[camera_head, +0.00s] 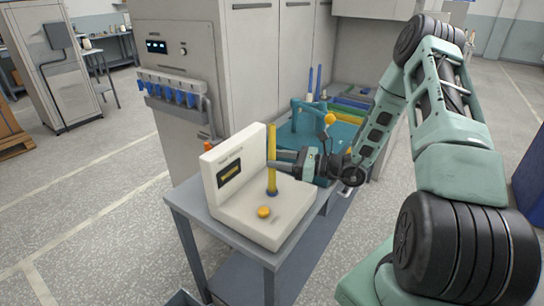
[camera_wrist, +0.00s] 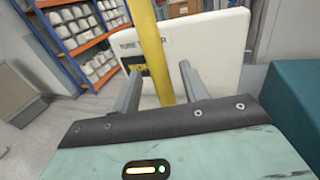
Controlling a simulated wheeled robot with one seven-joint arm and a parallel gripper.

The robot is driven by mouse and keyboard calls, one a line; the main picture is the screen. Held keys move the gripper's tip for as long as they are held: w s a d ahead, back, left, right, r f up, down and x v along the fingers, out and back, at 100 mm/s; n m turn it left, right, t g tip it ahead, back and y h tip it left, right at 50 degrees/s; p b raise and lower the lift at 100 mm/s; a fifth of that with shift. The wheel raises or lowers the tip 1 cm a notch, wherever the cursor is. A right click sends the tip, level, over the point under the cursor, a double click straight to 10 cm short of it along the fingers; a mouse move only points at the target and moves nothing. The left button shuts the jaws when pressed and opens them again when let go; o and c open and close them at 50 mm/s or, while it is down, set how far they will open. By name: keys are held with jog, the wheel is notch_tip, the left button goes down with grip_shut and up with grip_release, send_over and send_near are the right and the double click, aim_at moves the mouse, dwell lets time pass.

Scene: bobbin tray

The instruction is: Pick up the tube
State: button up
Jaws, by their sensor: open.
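In the wrist view the tube (camera_wrist: 155,50) rises between the two grey fingers of my gripper (camera_wrist: 160,78), with gaps on both sides. The fingers are open and do not visibly touch it. The tube's lower part is hidden in the wrist view by my gripper's body.
The tester stands on a grey table (camera_head: 190,203). Behind my gripper is a teal fixture (camera_head: 330,135) with several coloured bars. A grey cabinet (camera_head: 185,100) with blue-handled parts stands behind. Shelves of white bobbins (camera_wrist: 85,45) show in the wrist view.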

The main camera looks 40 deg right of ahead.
jog(key=shift+x, duration=1.15)
grip_shut()
